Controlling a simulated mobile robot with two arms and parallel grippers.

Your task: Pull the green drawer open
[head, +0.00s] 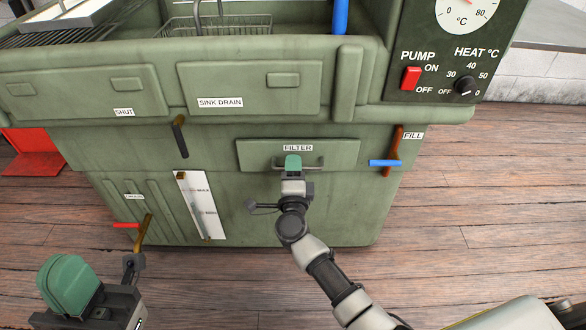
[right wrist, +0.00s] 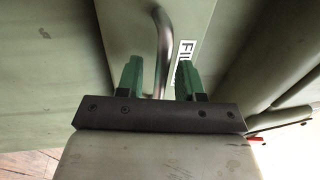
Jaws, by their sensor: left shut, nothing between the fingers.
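The green drawer (head: 256,155) is a flat panel marked FILTER on the front of the green machine; it looks closed. Its metal bar handle (head: 316,168) runs across the lower part of the panel. My right gripper (head: 293,163) is at this handle. In the right wrist view the handle (right wrist: 161,45) runs between the two green fingers of my right gripper (right wrist: 160,80), which stand apart with gaps beside the bar. My left gripper (head: 68,284) is at the lower left of the head view, shut and empty, away from the drawer.
A brown lever with a blue grip (head: 385,163) is right of the drawer, by the FILL label. A white level gauge (head: 201,207) and a drain lever with a red grip (head: 126,225) are to the left.

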